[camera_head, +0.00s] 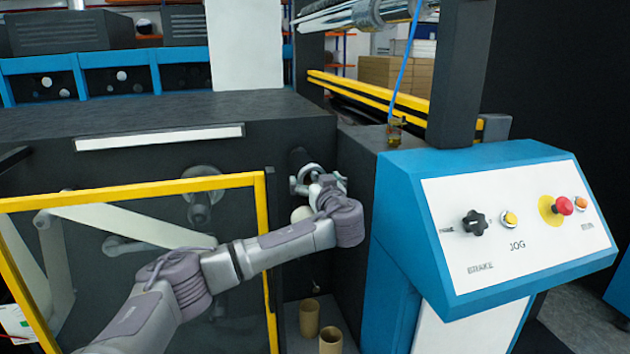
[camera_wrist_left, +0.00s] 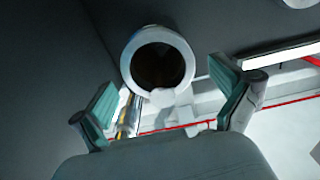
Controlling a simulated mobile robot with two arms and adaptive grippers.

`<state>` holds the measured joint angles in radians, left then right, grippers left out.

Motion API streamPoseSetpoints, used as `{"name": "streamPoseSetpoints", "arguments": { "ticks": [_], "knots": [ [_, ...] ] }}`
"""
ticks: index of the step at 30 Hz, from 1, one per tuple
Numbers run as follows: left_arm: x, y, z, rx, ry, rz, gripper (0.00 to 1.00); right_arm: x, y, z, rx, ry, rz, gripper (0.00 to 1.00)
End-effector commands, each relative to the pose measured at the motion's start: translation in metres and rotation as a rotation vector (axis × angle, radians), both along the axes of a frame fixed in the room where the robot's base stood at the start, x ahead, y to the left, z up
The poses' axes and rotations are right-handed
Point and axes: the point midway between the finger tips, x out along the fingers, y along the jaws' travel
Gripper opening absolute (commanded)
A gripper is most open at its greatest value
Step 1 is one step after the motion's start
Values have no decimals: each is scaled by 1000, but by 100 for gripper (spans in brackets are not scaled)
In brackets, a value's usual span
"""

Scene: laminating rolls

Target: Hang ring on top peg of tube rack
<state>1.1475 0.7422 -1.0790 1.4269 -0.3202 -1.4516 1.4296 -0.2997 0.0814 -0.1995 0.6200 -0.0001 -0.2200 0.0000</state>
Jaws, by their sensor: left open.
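A pale ring (camera_wrist_left: 131,62) with a dark round middle shows ahead of my left gripper in the left wrist view. I cannot tell whether its middle is hollow or filled by a dark peg. My left gripper (camera_wrist_left: 164,92) is open, its teal pads apart on either side just below the ring, not closed on it. In the head view the left gripper (camera_head: 318,184) reaches into the dark recess of the machine, beside a dark round peg-like end (camera_head: 298,157). The gripper and wrist hide much of this spot. My right gripper is not in view.
Two brown cardboard tubes (camera_head: 309,318) stand upright low in the recess. A yellow-framed clear guard (camera_head: 130,188) is at the left, behind my arm. A blue control panel (camera_head: 425,225) with knob and buttons juts out close at the right.

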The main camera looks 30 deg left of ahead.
Motion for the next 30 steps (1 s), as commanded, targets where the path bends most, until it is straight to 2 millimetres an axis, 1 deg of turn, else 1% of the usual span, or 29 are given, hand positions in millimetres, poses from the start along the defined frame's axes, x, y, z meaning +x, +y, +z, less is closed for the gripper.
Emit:
{"name": "streamPoseSetpoints", "arguments": {
  "ticks": [4,8,11,18,21,24,30],
  "knots": [
    [-1,-2,-1,-1,1,-1,100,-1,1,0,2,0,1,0],
    [-9,-12,-2,-1,2,-4,100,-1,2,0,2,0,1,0],
    [-21,-26,-1,-2,1,-5,100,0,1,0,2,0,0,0],
    [-54,-66,-2,-3,1,-5,100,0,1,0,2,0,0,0],
    [-65,-78,-2,-2,1,-4,100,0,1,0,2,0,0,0],
    [-72,-86,-1,0,0,-2,100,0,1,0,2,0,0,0],
    [-78,-91,-1,-1,1,0,100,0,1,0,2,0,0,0]
  ]
}}
